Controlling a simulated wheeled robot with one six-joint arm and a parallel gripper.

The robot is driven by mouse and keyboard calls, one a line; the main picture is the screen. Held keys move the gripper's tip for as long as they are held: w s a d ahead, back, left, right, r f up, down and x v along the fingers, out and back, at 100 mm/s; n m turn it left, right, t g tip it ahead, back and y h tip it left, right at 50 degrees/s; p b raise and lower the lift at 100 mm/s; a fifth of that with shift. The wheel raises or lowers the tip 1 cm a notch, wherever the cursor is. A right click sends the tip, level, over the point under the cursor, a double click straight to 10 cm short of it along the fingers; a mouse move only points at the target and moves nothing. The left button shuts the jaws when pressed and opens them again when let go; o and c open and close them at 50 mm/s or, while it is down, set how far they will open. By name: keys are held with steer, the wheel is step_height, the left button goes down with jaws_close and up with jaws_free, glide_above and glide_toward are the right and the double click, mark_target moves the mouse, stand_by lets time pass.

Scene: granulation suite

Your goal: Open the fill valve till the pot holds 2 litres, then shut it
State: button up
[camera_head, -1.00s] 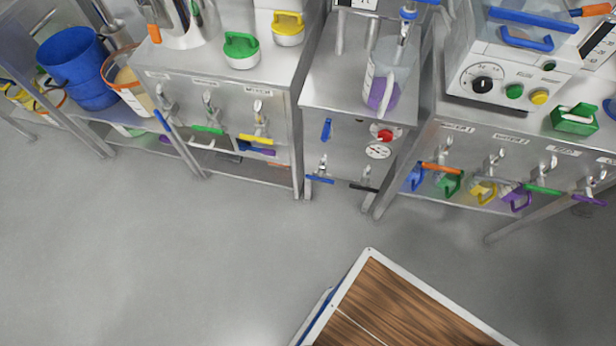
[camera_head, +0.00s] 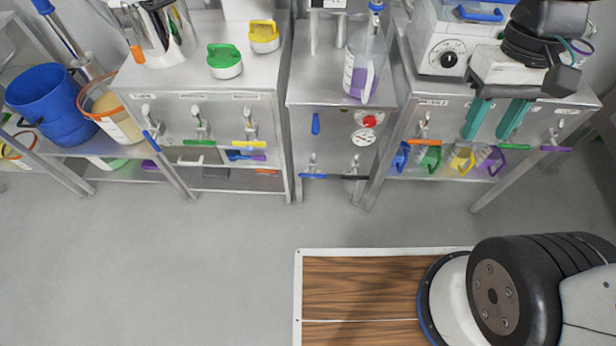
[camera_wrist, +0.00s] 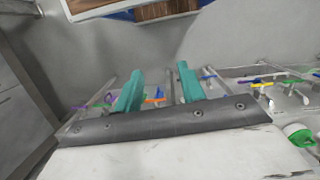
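My gripper (camera_head: 488,136) is in front of the right bench, its two teal fingers apart with nothing between them. The wrist view also shows the open gripper (camera_wrist: 160,70). A clear jug (camera_head: 362,75) with a purple handle stands on the middle steel cabinet (camera_head: 300,92), near a blue-topped tap (camera_head: 376,6). The cabinet front has an upright blue lever (camera_head: 316,123), a red knob (camera_head: 369,119), a round gauge (camera_head: 365,137), a low blue-handled valve (camera_head: 313,175) and a black-handled valve (camera_head: 354,176). I cannot read which one is the fill valve, nor any level.
A blue bucket (camera_head: 50,103) stands on the left shelf. Coloured jugs sit under the right bench. A wood-topped surface (camera_head: 350,285) is in the foreground. The grey floor (camera_head: 150,260) between is clear.

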mark_target(313, 175)
steer(key=w+a+f+h, duration=0.1)
steer(key=w+a+f, duration=0.1)
steer(key=w+f, duration=1.7)
steer(key=w+a+f+t, duration=0.1)
steer(key=w+f, duration=0.2)
steer(key=f, duration=0.9)
steer(key=w+a+f+t, duration=0.1)
steer(key=w+a+f, duration=0.15)
steer(key=f, duration=0.95)
steer(key=s+a+f+m+t+y, duration=0.2)
steer(key=a+f+y, duration=0.15)
steer(key=f, duration=0.75)
steer(key=s+a+f+m+t+y, duration=0.2)
steer(key=a+f+t, duration=0.15)
steer(key=f, duration=0.65)
steer(key=s+a+f+m+t+y, duration=0.1)
steer(key=s+a+f+t+y, duration=0.2)
steer(key=f, duration=0.8)
steer(key=w+a+r+m+t+y, duration=0.4)
steer(key=w+r+m+t+y, duration=0.15)
steer(key=r, duration=0.55)
steer(key=shift+n+g+h, duration=0.3)
steer(key=shift+n, duration=0.05)
steer(key=x, duration=0.8)
steer(key=shift+w+d+f, duration=0.1)
steer(key=shift+f, duration=0.1)
